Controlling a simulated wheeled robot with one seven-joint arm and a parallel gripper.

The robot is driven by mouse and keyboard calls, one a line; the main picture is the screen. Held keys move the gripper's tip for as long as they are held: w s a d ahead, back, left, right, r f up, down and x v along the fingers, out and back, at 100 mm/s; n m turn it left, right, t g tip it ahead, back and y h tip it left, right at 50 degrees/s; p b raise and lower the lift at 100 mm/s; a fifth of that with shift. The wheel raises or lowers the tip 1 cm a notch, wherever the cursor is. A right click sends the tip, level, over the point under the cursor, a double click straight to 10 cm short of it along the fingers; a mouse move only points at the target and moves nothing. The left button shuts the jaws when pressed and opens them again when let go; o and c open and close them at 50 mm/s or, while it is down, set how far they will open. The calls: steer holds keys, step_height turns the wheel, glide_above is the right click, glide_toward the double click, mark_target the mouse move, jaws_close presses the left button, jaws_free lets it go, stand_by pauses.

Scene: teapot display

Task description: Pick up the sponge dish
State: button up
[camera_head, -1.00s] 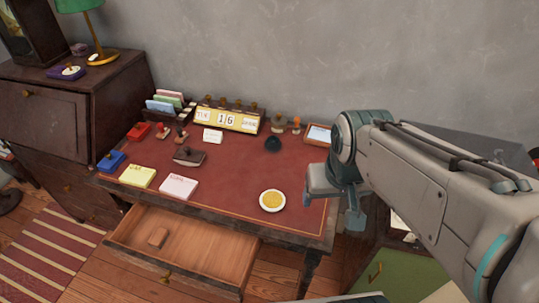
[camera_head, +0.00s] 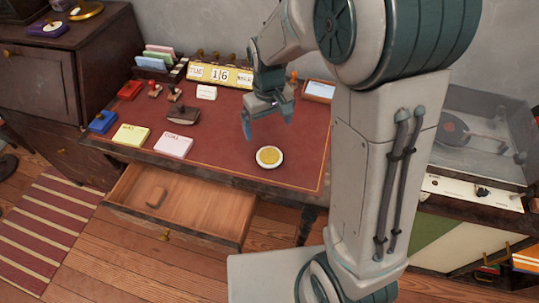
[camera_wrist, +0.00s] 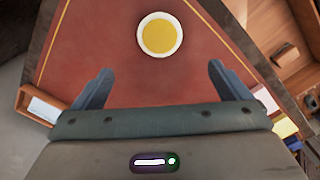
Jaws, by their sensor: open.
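The sponge dish (camera_head: 269,157), a small round white dish with a yellow sponge in it, rests on the red desk top near its front edge. In the wrist view the sponge dish (camera_wrist: 160,36) lies beyond the fingertips, roughly centred between them. My gripper (camera_head: 266,122) is above the desk, a little behind the dish in the head view, pointing down. In the wrist view my gripper (camera_wrist: 159,76) has its two fingers wide apart with nothing between them. The dish is fully visible and apart from the fingers.
The red desk top (camera_head: 225,150) is clear around the dish. A yellow pad (camera_head: 130,136), a pink-white pad (camera_head: 173,145) and a dark blotter (camera_head: 183,115) lie to the left. A calendar (camera_head: 219,76) stands behind. An open drawer (camera_head: 185,205) juts out in front. A record player (camera_head: 480,140) stands right.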

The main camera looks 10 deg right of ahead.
mark_target(269, 155)
steer(key=f, duration=1.2)
steer(key=shift+s+d+f, duration=0.1)
steer(key=shift+s+f, duration=0.1)
steer(key=shift+f, duration=0.1)
steer(key=c, duration=1.2)
